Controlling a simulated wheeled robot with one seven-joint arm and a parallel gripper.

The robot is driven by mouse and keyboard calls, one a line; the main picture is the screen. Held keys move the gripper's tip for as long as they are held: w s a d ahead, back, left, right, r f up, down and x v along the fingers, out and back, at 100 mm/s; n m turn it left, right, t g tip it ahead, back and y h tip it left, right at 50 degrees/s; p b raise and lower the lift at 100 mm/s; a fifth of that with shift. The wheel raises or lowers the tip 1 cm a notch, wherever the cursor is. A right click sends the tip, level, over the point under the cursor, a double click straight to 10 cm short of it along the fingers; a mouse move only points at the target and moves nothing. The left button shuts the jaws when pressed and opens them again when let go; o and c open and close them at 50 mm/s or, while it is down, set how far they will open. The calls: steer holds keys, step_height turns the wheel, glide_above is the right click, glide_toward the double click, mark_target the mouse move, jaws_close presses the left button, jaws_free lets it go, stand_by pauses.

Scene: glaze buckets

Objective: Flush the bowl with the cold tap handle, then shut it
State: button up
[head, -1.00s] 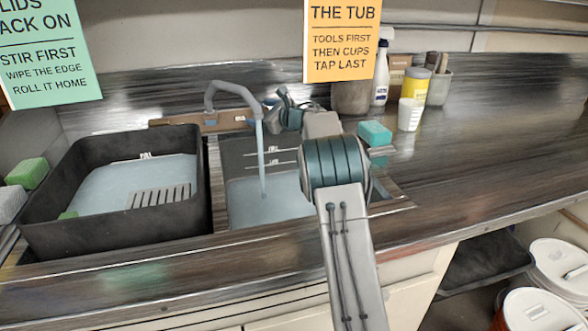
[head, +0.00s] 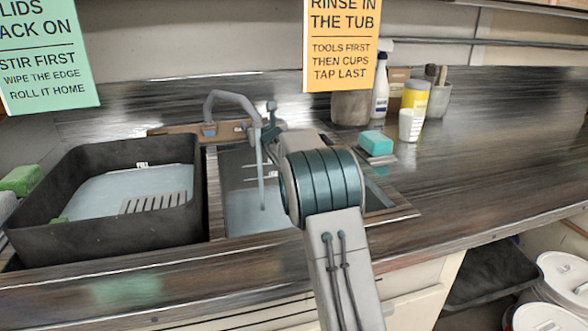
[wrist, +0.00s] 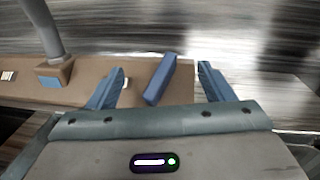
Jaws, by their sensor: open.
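The grey tap (head: 232,97) stands on a brown ledge behind the sink. A stream of water (head: 262,180) runs from its spout into the sink bowl (head: 237,205), partly hidden by my arm. In the wrist view a blue bar-shaped handle (wrist: 160,80) stands tilted on the brown ledge (wrist: 75,94), right of the tap's grey pipe (wrist: 43,28). My gripper (wrist: 158,84) is open, with one blue finger on each side of this handle and a gap visible on both sides. In the head view the gripper (head: 265,128) is small beside the spout, its fingers hard to make out.
A black tub (head: 105,225) with pale liquid and a slotted grate stands left of the bowl. A teal sponge (head: 376,142) lies right of the bowl. A spray bottle (head: 381,85), a yellow container (head: 415,95) and a white cup (head: 409,125) stand behind it. The right counter is clear.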

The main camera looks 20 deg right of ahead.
steer(key=shift+a+m+h, duration=0.15)
steer(key=shift+m+h, duration=0.95)
steer(key=shift+m, duration=0.1)
